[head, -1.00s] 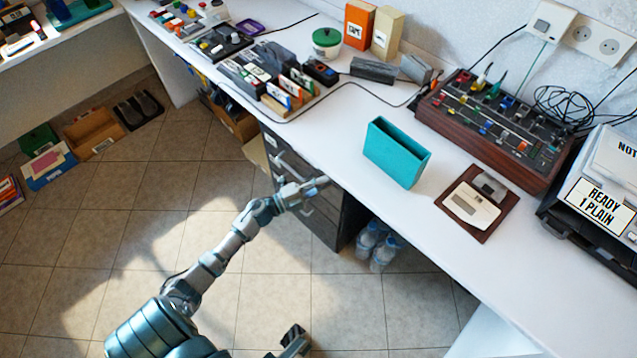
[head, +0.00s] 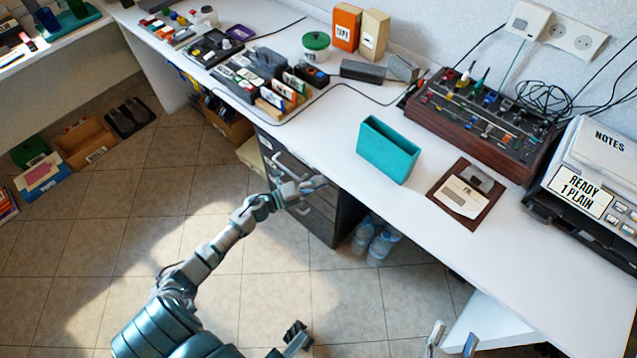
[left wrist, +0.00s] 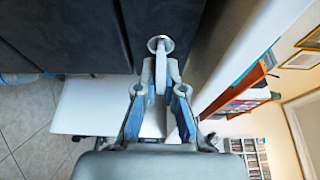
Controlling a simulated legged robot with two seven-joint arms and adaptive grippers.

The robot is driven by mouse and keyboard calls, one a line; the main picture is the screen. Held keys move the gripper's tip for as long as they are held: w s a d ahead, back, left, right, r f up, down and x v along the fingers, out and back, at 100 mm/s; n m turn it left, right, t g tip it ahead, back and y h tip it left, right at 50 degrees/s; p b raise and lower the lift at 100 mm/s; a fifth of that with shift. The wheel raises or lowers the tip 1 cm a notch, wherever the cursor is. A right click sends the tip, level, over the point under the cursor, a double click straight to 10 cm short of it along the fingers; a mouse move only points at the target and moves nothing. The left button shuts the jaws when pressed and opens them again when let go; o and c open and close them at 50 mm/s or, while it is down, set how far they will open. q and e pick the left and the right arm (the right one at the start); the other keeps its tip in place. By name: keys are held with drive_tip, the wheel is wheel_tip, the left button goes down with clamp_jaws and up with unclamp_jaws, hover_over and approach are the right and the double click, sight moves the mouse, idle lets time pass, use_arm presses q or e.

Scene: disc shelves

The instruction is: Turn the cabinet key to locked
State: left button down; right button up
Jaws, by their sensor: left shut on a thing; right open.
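The cabinet (head: 322,222) is a dark grey drawer unit under the white desk. In the left wrist view its dark front (left wrist: 70,35) fills the upper left. The key (left wrist: 160,42) has a pale round head at the cabinet's edge, and its bow points toward my gripper. My left gripper (head: 316,184) reaches the cabinet's upper corner. In the left wrist view its fingers (left wrist: 160,68) are closed on the key. In the head view the arm hides the key, and its turned angle is hard to tell. My right gripper (head: 453,340) is open and empty at the bottom edge.
The white desk (head: 345,185) overhangs the cabinet closely. A teal box (head: 388,150) stands on it. Water bottles (head: 372,240) stand on the floor right of the cabinet. The tiled floor (head: 215,165) left of the cabinet is open.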

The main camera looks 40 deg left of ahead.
use_arm(q)
drive_tip(key=shift+s+f, duration=0.1)
drive_tip(key=shift+f, duration=0.3)
drive_tip(key=c, duration=1.4)
unclamp_jaws()
drive_tip(key=shift+c, duration=0.2)
drive_tip(key=shift+o, duration=0.8)
drive_tip(key=shift+a+r, duration=0.1)
drive_tip(key=shift+s+a, duration=0.1)
drive_tip(key=shift+s, duration=0.05)
drive_tip(key=v, duration=1.1)
drive_tip(key=shift+s, duration=0.15)
drive_tip(key=shift+a, duration=0.15)
